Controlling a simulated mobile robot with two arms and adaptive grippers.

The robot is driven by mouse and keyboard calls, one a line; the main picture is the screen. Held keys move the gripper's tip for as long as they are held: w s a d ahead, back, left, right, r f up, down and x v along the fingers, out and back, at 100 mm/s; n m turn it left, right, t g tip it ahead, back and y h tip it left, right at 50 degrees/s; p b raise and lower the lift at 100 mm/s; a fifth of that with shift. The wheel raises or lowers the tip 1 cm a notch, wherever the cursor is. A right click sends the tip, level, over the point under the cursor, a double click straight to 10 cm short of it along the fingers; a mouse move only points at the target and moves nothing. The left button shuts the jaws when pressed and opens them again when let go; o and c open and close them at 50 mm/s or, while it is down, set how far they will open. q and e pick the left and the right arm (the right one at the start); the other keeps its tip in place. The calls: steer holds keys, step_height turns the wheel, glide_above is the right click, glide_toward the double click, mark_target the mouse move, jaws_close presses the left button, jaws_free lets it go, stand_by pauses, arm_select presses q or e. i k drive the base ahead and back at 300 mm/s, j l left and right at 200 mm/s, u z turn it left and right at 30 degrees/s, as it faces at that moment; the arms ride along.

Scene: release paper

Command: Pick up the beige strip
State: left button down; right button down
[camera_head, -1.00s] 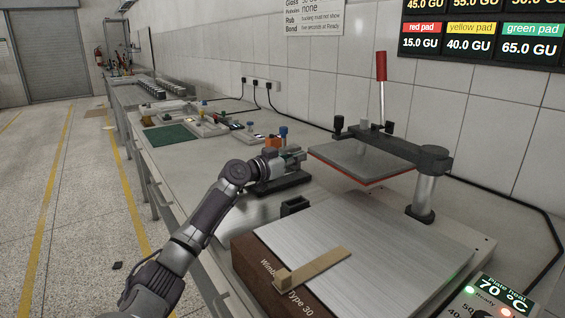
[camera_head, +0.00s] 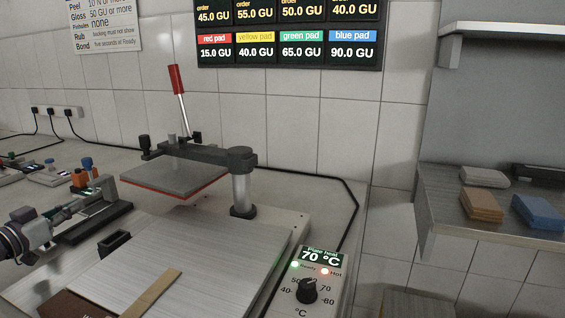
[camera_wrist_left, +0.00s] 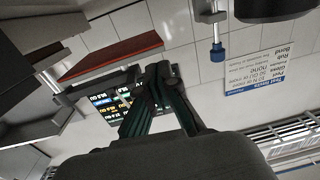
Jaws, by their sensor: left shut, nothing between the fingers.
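The beige strip (camera_head: 152,294) lies flat across the front part of the silver heated plate (camera_head: 215,255), cut off by the bottom edge of the head view. My left gripper (camera_head: 48,222) is at the left edge of the head view, left of the plate and well apart from the strip. In the left wrist view its dark fingers (camera_wrist_left: 160,75) are together, with nothing between them. The strip does not show in the left wrist view. My right gripper is not in view.
A press with a grey, red-edged platen (camera_head: 175,178) and red lever (camera_head: 178,95) stands over the plate's back. A small black block (camera_head: 114,243) and a black-based device (camera_head: 90,222) sit to its left. A control box (camera_head: 310,285) is right. A shelf (camera_head: 450,210) holds pads.

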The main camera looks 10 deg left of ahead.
mark_target(147, 299)
steer(key=k, duration=0.5)
steer(key=k+j, duration=0.15)
steer(key=k, duration=0.35)
